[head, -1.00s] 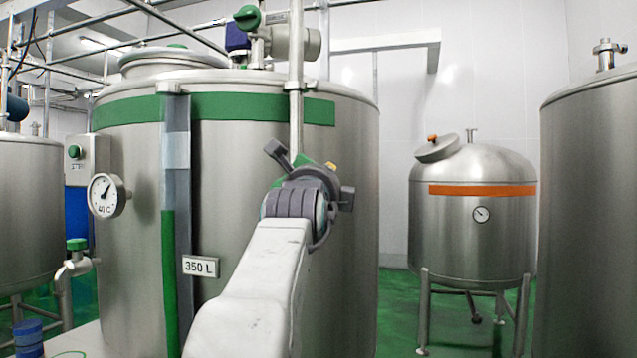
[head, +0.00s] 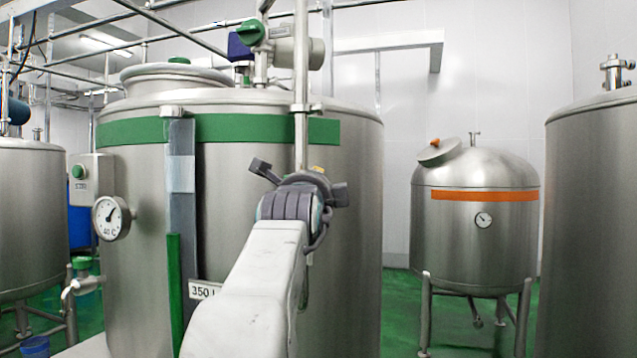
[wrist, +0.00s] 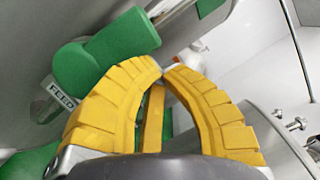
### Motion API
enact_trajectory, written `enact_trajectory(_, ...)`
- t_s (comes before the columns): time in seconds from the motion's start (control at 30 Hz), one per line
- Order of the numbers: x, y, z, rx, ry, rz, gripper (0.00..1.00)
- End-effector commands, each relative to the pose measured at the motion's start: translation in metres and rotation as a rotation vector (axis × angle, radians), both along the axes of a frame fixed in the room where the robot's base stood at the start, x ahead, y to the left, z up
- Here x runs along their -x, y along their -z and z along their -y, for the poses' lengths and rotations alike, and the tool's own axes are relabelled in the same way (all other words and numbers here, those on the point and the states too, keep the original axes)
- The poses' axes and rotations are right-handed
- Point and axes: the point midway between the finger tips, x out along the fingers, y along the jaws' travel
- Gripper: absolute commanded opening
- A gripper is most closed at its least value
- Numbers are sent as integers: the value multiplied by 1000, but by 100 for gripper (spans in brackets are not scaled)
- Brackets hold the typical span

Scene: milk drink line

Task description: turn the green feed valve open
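The green feed valve (wrist: 105,50) shows at the upper left of the wrist view, with a thick rounded handle and a "FEED" tag (wrist: 62,95) beside it. In the head view it is hidden behind my gripper and arm. My gripper (wrist: 164,69) has yellow ribbed fingers whose tips nearly meet, with no valve handle between them. The handle lies just beyond and to the left of the left finger; I cannot tell whether they touch. In the head view, my wrist is in front of the large tank (head: 135,240), and the fingertips are mostly hidden.
A vertical pipe (head: 301,80) runs down behind my wrist. Another green-handled valve (head: 250,32) sits above the tank. A dial (head: 110,218) and a green-topped tap (head: 82,264) are at left. An orange-banded tank (head: 475,235) stands back right, and another tank (head: 600,220) at the right edge.

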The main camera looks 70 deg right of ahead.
Motion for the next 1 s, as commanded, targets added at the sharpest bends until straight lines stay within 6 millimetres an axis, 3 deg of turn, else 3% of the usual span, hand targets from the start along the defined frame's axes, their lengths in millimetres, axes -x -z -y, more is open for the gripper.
enact_trajectory(0.13, -5, -6, 0, -1, -4, -73, 0)
enact_trajectory(1.0, -10, -9, 0, 2, -13, -65, 0)
